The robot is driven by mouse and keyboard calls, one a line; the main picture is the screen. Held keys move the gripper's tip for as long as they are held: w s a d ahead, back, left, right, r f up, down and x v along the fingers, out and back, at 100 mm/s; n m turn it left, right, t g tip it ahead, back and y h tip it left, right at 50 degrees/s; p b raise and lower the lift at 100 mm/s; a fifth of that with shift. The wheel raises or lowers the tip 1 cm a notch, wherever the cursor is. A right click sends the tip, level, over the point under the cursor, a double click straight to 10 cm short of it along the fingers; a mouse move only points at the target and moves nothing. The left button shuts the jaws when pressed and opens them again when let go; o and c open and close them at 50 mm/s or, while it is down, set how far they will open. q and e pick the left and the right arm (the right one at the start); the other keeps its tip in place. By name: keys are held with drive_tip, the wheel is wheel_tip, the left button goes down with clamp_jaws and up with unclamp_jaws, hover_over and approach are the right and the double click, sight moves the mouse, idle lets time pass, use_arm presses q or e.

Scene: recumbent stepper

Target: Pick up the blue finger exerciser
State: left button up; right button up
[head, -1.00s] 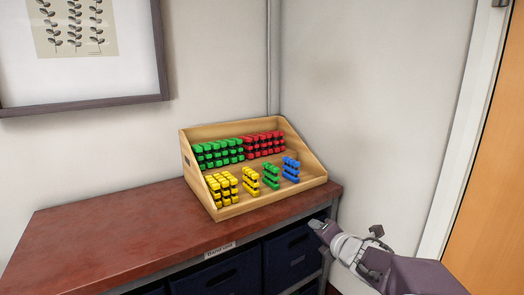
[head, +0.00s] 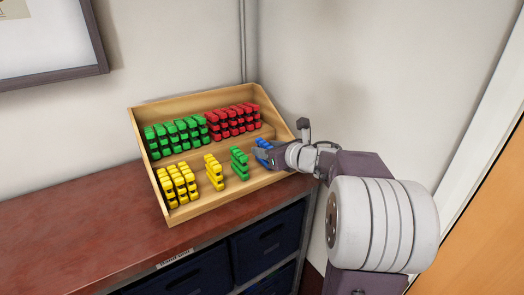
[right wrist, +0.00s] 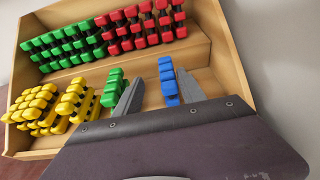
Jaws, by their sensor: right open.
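The blue finger exerciser (right wrist: 168,82) stands on the front step of the wooden rack, at the right end of the row. In the head view only its top (head: 263,143) shows, as my right gripper (head: 262,156) hides the rest. In the right wrist view my right gripper (right wrist: 158,92) is open, one finger to each side of the blue exerciser, with the right finger close beside it. I cannot tell whether either finger touches it. The left gripper is not in view.
The wooden rack (head: 190,101) stands on a reddish-brown counter (head: 80,235). A green exerciser (right wrist: 114,86) is close by the left finger. Yellow ones (head: 177,184) stand further left, with green (head: 176,137) and red ones (head: 233,120) on the back step. Walls rise behind and right.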

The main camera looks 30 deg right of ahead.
drive_tip(key=shift+w+d+f, duration=0.5)
drive_tip(key=shift+w+d, duration=0.15)
drive_tip(key=shift+w, duration=0.1)
drive_tip(key=p+x, duration=0.1)
drive_tip(key=x, duration=0.3)
drive_tip(key=shift+f+p, duration=0.15)
drive_tip(key=shift+p, duration=0.2)
drive_tip(key=shift+w+a+f, duration=0.15)
drive_tip(key=shift+w+a, duration=0.1)
drive_tip(key=shift+w, duration=0.1)
drive_tip(key=shift+d, duration=0.2)
drive_tip(key=c, duration=0.7)
clamp_jaws()
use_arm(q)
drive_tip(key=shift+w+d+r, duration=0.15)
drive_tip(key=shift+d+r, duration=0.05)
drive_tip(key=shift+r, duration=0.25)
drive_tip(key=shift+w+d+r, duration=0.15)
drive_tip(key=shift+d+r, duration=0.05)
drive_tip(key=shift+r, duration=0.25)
